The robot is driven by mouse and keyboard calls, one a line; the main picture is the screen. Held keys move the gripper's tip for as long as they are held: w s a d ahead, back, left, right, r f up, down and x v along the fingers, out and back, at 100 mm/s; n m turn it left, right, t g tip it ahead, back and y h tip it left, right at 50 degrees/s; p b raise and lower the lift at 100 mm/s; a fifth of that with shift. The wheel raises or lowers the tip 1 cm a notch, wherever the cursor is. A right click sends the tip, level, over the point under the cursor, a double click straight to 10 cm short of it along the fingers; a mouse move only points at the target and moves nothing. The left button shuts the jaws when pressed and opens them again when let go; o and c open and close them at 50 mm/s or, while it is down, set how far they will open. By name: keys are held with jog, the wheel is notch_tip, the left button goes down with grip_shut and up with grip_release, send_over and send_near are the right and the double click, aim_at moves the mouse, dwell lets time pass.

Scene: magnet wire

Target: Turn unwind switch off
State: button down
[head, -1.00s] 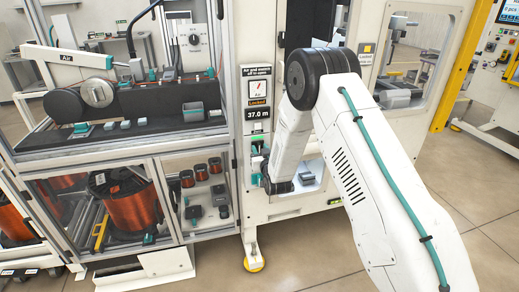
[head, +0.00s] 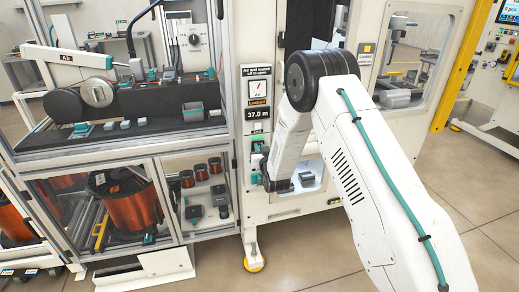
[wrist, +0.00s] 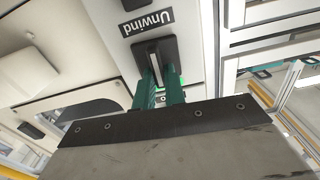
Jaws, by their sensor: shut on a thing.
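The unwind switch (wrist: 153,48) is a black plate with a grey lever, set on a pale panel under a black label (wrist: 147,20) reading "Unwind". In the wrist view my gripper (wrist: 160,76) has its teal fingers on either side of the lever, shut on it. The lower part of the lever is hidden between the fingers and the gripper body. In the head view my arm comes down in front of the white cabinet, and its wrist end is low at the panel, beneath the display. The switch cannot be made out clearly there.
To the left is a framed winding bench with a copper spool (head: 128,205) below. A lit opening with a grey part (head: 306,178) is right of my wrist. A yellow post (head: 458,65) stands at the right.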

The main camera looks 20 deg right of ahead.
jog(key=shift+d+f+m, duration=0.2)
jog(key=shift+m, duration=2.7)
jog(key=shift+d+f+m, duration=0.2)
jog(key=shift+d+m, duration=0.05)
jog(key=shift+m, duration=2.65)
jog(key=shift+d+f+m, duration=0.2)
jog(key=shift+m, duration=2.7)
jog(key=c, duration=1.5)
grip_release()
jog(key=shift+o, duration=0.2)
jog(key=s, duration=0.7)
jog(key=shift+s, duration=0.4)
